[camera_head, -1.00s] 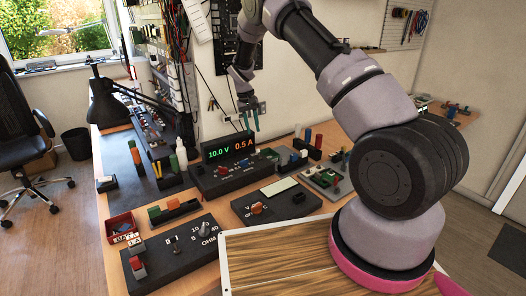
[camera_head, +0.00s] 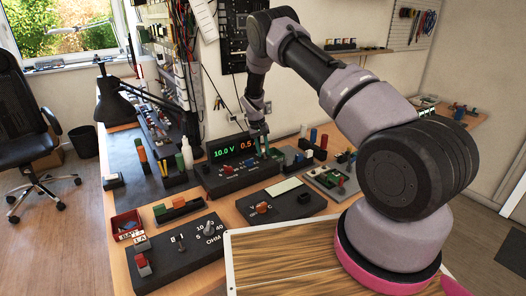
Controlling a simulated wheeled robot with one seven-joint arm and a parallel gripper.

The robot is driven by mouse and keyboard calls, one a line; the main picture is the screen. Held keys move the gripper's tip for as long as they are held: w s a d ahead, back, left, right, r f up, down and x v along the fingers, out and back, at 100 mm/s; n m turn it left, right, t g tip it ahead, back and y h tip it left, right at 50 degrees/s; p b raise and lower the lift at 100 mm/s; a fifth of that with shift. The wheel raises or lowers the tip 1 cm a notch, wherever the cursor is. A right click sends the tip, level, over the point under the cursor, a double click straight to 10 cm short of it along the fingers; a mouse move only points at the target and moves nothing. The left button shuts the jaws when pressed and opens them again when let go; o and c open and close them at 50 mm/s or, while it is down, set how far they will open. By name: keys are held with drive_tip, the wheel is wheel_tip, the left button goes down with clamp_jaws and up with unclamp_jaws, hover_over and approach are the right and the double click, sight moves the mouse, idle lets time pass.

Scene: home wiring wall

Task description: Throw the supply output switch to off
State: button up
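The supply (camera_head: 238,180) is a dark box on the bench with a lit display (camera_head: 233,147) reading 10.0 V and a partly covered 0.5. Small red and blue controls sit on its sloped front, including a red one (camera_head: 228,169). I cannot tell which is the output switch or how it is set. My gripper (camera_head: 262,154) points down at the right end of the supply, in front of the display's right edge. Its two teal fingers look slightly apart with nothing between them. Whether they touch the panel is not clear.
A meter box (camera_head: 280,208) with an orange knob and an OHM box (camera_head: 180,252) stand in front. Coloured blocks (camera_head: 318,141) stand to the right. A black lamp (camera_head: 113,100) and a white bottle (camera_head: 187,153) are to the left. A red tray (camera_head: 126,224) lies front left.

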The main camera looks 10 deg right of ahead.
clamp_jaws()
